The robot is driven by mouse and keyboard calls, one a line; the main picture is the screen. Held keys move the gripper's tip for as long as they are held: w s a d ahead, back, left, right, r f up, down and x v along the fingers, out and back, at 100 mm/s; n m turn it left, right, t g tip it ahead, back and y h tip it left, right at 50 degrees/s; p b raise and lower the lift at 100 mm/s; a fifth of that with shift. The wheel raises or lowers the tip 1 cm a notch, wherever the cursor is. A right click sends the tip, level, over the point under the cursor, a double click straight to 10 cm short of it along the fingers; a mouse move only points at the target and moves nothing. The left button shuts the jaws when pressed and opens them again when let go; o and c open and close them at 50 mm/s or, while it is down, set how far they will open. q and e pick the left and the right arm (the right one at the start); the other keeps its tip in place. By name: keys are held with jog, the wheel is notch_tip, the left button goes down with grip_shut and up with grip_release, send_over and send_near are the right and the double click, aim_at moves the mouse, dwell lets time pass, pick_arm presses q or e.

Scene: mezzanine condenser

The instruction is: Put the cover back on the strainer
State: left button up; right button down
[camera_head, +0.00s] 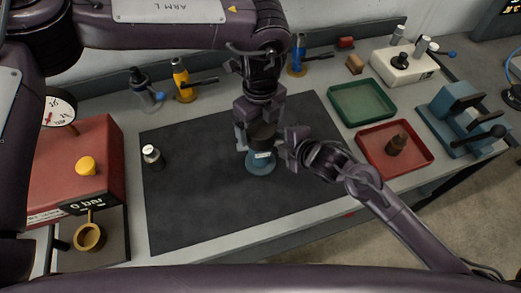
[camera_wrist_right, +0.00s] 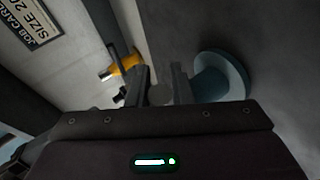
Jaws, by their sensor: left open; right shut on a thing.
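The strainer (camera_head: 261,167) has a blue round base and a small white label, and stands on the dark mat. A dark cylindrical part (camera_head: 262,134) is above the blue base; I cannot tell whether it is the cover. My left gripper (camera_head: 262,139) is open, pointing down around this dark part. My right gripper (camera_head: 284,154) comes in from the right and is shut at the strainer's side; the held part is mostly hidden. In the right wrist view, the blue round base (camera_wrist_right: 222,75) lies just right of the right gripper's fingers (camera_wrist_right: 166,88).
A green tray (camera_head: 333,97) and a red tray (camera_head: 429,158) with a brown part (camera_head: 397,144) stand at the right. A small metal cylinder (camera_head: 152,156) stands on the mat's left. A red gauge box (camera_head: 108,150) is far left. The mat's front left (camera_head: 200,210) is clear.

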pick_arm(q)
jog(key=shift+f, duration=1.35)
pick_arm(e)
jog(key=shift+s+f, duration=0.1)
jog(key=shift+f, duration=0.1)
pick_arm(q)
jog(key=shift+c, duration=0.3)
jog(key=c, duration=1)
jog(key=o, duration=1.2)
jog(key=shift+r, duration=0.1)
notch_tip(320, 180, up, 12)
jog(key=shift+f, duration=0.1)
pick_arm(e)
jog(key=c, duration=1.2)
grip_release()
jog(key=shift+r, duration=0.1)
